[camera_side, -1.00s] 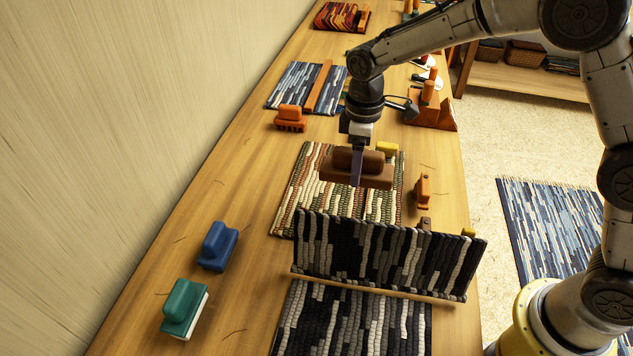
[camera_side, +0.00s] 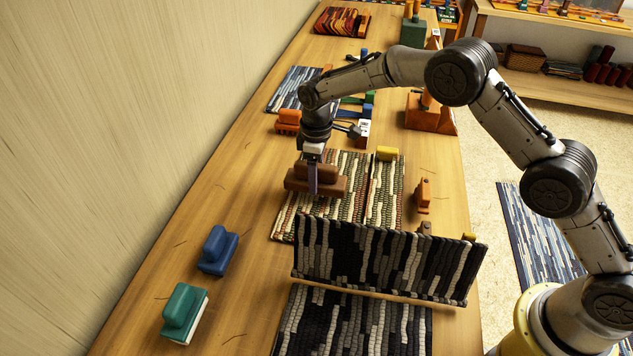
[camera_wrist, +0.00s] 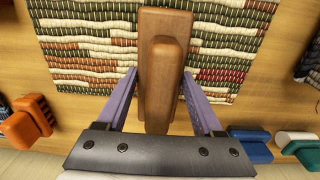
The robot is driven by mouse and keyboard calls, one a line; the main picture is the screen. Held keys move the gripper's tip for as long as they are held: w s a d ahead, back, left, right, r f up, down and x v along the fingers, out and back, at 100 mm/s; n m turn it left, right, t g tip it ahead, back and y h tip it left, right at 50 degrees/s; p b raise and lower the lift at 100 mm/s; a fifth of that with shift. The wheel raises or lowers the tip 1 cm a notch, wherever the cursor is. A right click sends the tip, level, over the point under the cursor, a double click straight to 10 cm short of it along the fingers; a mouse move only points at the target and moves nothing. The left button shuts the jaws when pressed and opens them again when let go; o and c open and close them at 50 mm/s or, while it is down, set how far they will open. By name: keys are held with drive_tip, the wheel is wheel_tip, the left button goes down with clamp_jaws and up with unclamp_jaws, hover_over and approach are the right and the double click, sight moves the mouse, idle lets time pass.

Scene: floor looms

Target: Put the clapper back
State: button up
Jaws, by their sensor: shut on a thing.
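My gripper (camera_side: 313,186) is shut on the brown wooden clapper (camera_side: 333,184), a block with a rounded handle on top. In the wrist view, the clapper (camera_wrist: 160,85) stands between the purple fingers of my gripper (camera_wrist: 165,95). The clapper is over the left part of the striped rag mat (camera_side: 350,210). I cannot tell whether it touches the mat or the table. The mat also shows in the wrist view (camera_wrist: 90,65), partly hidden under the clapper.
An upright dark striped panel (camera_side: 385,262) stands just in front of the mat. A blue block (camera_side: 218,250) and a green block (camera_side: 185,312) lie at the left. An orange block (camera_side: 288,121) is behind the clapper. Bare table (camera_side: 245,195) is free to the left.

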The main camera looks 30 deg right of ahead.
drive_tip(key=shift+f, duration=1.1)
drive_tip(key=shift+f, duration=0.1)
drive_tip(key=o, duration=1.5)
drive_tip(key=shift+f, duration=0.1)
